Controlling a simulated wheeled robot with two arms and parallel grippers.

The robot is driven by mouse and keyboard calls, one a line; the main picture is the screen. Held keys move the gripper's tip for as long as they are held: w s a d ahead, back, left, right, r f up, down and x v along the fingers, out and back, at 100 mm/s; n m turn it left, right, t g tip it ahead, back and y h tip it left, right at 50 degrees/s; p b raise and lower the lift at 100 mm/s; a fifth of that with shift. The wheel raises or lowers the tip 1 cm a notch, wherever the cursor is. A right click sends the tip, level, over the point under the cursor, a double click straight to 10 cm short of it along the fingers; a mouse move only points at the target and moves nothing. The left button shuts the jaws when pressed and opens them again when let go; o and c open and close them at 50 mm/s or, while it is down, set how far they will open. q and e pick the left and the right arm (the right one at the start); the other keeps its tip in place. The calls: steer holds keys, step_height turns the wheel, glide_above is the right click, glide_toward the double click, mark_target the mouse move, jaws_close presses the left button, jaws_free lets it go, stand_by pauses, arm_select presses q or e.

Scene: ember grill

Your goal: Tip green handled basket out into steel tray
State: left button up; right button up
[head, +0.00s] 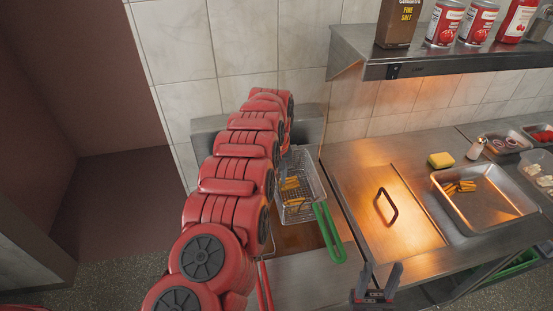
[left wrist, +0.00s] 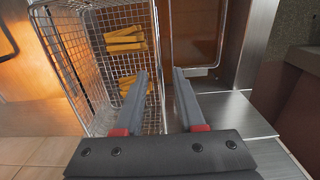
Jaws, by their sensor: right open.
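The wire basket (head: 312,172) with a green handle (head: 329,233) hangs at the fryer, upright, with several fries (head: 291,190) inside. The steel tray (head: 508,212) stands on the counter at the right and holds a few fries (head: 461,187). My left gripper is hidden behind its red arm in the head view. In the left wrist view my left gripper (left wrist: 160,75) is open, one finger over the basket (left wrist: 75,65) and the other outside its side wall; contact is unclear. My right gripper (head: 375,288) is open and empty at the counter's front edge.
A flat metal lid with a black handle (head: 387,206) lies between basket and tray. A steel shelf (head: 440,62) with cans and bottles overhangs the back.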

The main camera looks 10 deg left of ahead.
mark_target(276, 195)
arm_select(q)
step_height(276, 195, down, 8)
steer(key=shift+f+p, duration=0.1)
steer(key=shift+p, duration=0.4)
jaws_close()
stand_by(1.2)
jaws_free()
